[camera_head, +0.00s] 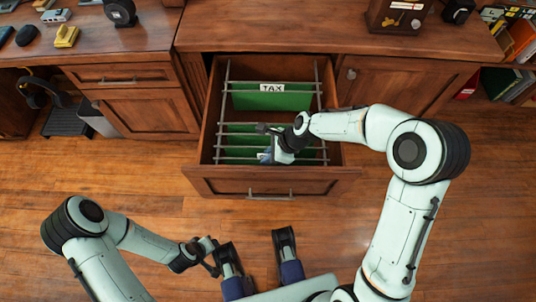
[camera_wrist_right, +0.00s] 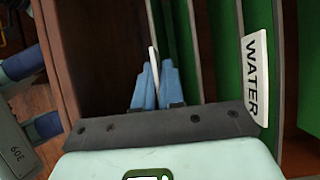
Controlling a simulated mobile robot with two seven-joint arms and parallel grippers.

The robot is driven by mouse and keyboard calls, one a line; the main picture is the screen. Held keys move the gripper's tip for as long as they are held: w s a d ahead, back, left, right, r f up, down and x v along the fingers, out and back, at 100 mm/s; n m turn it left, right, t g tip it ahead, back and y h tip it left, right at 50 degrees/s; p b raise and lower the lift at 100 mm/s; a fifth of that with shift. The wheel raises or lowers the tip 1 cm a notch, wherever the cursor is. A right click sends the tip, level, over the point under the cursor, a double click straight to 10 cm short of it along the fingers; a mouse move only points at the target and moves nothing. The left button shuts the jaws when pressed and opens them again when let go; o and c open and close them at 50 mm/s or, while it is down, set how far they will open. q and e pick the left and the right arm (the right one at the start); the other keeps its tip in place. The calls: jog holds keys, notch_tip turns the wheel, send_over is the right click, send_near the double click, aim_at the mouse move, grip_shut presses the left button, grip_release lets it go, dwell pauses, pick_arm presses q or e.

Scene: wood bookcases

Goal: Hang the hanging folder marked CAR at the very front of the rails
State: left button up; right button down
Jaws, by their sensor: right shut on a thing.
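The open drawer (camera_head: 208,128) has two rails with green hanging folders across them. The folder marked TAX (camera_head: 272,100) hangs toward the back, its tab readable. Several more folders hang close together nearer the front; one in the right wrist view has a WATER tab (camera_wrist_right: 256,78). My right gripper (camera_head: 266,157) is low over the drawer's front part. Its blue fingertips are shut on a thin white edge (camera_wrist_right: 153,62), seemingly a folder tab seen edge-on. No CAR marking is readable, and the arm hides part of the front folders. My left gripper (camera_head: 212,258) is outside the drawer, low in the view.
The drawer's front panel (camera_head: 270,182) with its metal handle stands close in front of the right gripper. A dark gap lies between the held edge and the drawer wall in the wrist view. The desk top (camera_head: 290,27) overhangs the drawer's back. Open floor lies to the left.

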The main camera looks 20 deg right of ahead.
dwell(0.3)
jog(key=c, duration=1.2)
grip_release()
jog(key=shift+o, duration=0.2)
jog(key=shift+r, duration=0.1)
